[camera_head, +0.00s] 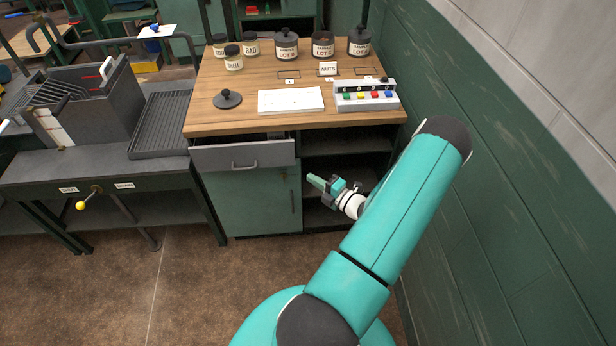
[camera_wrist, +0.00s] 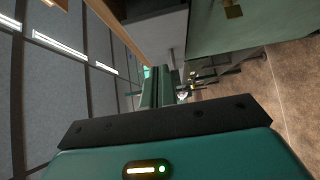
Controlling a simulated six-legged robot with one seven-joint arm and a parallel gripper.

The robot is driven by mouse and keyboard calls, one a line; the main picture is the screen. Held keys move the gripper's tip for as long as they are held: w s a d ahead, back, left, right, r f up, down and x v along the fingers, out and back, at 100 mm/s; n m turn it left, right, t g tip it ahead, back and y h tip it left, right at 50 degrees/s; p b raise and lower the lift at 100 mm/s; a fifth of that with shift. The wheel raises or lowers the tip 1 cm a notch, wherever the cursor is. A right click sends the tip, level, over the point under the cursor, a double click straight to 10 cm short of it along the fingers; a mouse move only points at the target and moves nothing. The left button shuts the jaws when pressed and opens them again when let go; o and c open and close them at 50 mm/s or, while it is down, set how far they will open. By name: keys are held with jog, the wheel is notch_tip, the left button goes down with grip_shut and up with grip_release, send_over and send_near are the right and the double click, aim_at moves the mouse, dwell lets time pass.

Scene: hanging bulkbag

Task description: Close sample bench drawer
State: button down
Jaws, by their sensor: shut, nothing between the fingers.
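The sample bench (camera_head: 205,118) has a wooden top and a green cabinet. Its grey drawer (camera_head: 215,156) is under the left half of the top, with a bar handle (camera_head: 244,166). The drawer front stands out a little from the cabinet, with a dark gap along its top edge. My gripper (camera_head: 311,179) is to the right of the drawer and lower, in front of the open shelves, pointing left. It is shut and empty, apart from the drawer and handle. In the wrist view my teal fingers (camera_wrist: 157,85) show shut; a grey panel above them may be the drawer.
On the top are several jars (camera_head: 287,45), a dark lid (camera_head: 227,98), a white sheet (camera_head: 290,100) and a button box (camera_head: 365,95). A green cabinet door (camera_head: 245,205) is below the drawer. A green wall (camera_head: 500,200) rises at right. Floor in front is clear.

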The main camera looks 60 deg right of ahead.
send_near(286, 154)
jog(key=w+a, duration=0.2)
jog(key=w, duration=0.2)
jog(key=shift+w+d+f, duration=0.1)
jog(key=shift+w+d, duration=0.15)
jog(key=shift+d, duration=0.25)
jog(key=shift+w+d+f, duration=0.1)
jog(key=shift+w+d, duration=0.15)
jog(key=shift+d, duration=0.25)
jog(key=shift+w+d+r, duration=0.1)
jog(key=shift+w+d, duration=0.25)
jog(key=shift+d, duration=0.05)
jog(key=w+d, duration=0.2)
jog(key=d, duration=0.1)
jog(key=shift+w+d, duration=0.2)
jog(key=shift+w, duration=0.1)
jog(key=shift+w+d+r, duration=0.1)
jog(key=shift+d+r, duration=0.05)
jog(key=shift+d, duration=0.05)
jog(key=shift+a, duration=0.1)
